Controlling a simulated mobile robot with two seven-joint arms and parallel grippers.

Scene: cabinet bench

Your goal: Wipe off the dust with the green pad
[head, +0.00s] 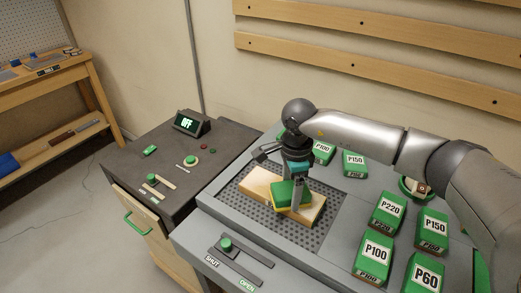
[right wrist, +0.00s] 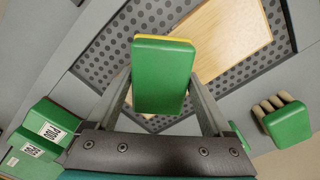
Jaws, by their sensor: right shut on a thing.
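The green pad (head: 288,192) has a yellow underside and is at the wooden board (head: 262,184), over its right half. My right gripper (head: 295,190) points down and is shut on the pad. In the right wrist view the pad (right wrist: 163,75) sits between the two fingers, with the pale board (right wrist: 235,40) beyond it. I cannot tell whether the pad touches the board. No dust can be made out on the board. My left gripper is not in view.
The board lies on a dark perforated panel (head: 323,232) in the grey bench. Green blocks labelled P100 (head: 374,255), P60 (head: 424,275) and P220 (head: 387,210) stand at the right. A console reading OFF (head: 190,122) is at the left. A green-handled brush (right wrist: 288,122) shows in the wrist view.

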